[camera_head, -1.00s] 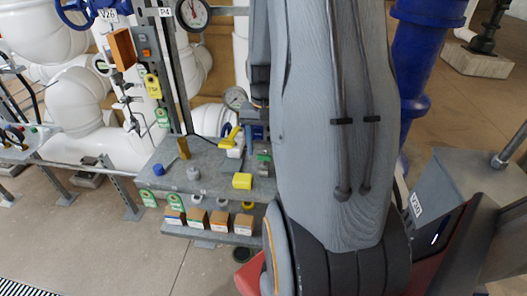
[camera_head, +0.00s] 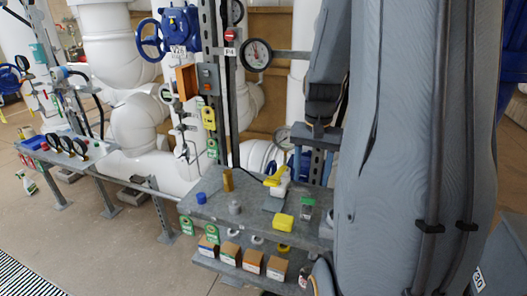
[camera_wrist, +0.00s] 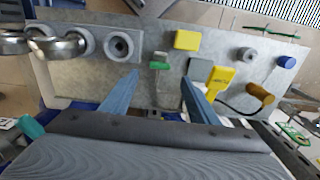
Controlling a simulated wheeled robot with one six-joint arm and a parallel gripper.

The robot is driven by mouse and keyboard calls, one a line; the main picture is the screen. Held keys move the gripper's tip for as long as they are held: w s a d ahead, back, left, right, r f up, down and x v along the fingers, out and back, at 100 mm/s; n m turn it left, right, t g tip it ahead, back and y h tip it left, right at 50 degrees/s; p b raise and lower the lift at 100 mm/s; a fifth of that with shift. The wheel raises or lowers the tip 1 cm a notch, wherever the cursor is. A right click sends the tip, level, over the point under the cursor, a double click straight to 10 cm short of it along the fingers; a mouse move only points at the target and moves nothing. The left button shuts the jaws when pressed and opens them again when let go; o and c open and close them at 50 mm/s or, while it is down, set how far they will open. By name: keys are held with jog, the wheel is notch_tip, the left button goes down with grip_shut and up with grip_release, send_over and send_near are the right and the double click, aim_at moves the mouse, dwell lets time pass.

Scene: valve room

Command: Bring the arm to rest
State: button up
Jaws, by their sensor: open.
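My gripper (camera_wrist: 163,84) shows in the wrist view as two blue fingers, apart, with nothing between their tips. The fingers are over the grey bench shelf (camera_wrist: 88,78). A small green-topped item (camera_wrist: 159,62) appears just beyond the gap, and a yellow handheld device (camera_wrist: 220,80) lies beside the right finger. No contact with either can be made out.
The grey shelf (camera_head: 260,213) carries a yellow block (camera_head: 283,221), a blue cap (camera_head: 201,198), a grey knob (camera_head: 235,207) and a brass cylinder (camera_head: 228,180). Boxes (camera_head: 252,261) stand below. A gauge (camera_head: 256,54) and blue valve (camera_head: 180,32) are behind.

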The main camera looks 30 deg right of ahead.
jog(key=s+a+n+t, duration=0.1)
jog(key=a+n+t, duration=0.2)
jog(key=a+n, duration=1.45)
jog(key=s+a+f+m+g+b, duration=0.1)
jog(key=a+f+m+b, duration=0.2)
jog(key=a+f+m, duration=0.2)
jog(key=shift+s+a+m+g+b, duration=0.35)
jog(key=shift+a+m, duration=0.6)
jog(key=shift+m, duration=0.3)
